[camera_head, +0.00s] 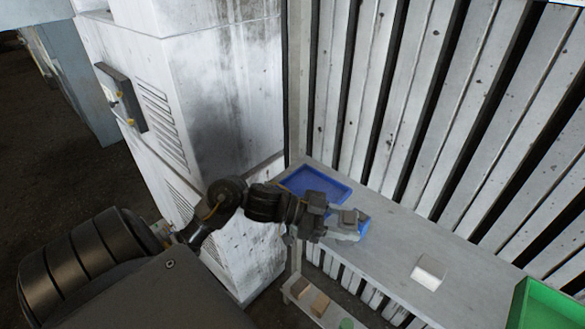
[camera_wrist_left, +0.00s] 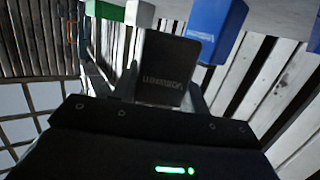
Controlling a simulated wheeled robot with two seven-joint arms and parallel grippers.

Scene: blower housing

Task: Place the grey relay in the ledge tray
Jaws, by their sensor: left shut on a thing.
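The grey relay (camera_head: 349,216) is a small dark grey block in the jaws of my left gripper (camera_head: 340,228), which is shut on it. In the left wrist view the relay (camera_wrist_left: 165,78) shows as a dark block with pale lettering, directly in front of the gripper. The ledge tray (camera_head: 318,184) is a shallow blue tray at the far left end of the ledge, against the slatted wall. My gripper is to the right of and nearer than the tray, and the relay is outside it. My right gripper is not in view.
A blue block (camera_head: 364,226) is partly hidden behind my gripper. A white block (camera_head: 428,272) stands on the grey ledge (camera_head: 395,240). A green tray (camera_head: 548,308) is at the right edge. A lower shelf holds brown blocks (camera_head: 319,304). A stained white cabinet (camera_head: 190,100) stands at left.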

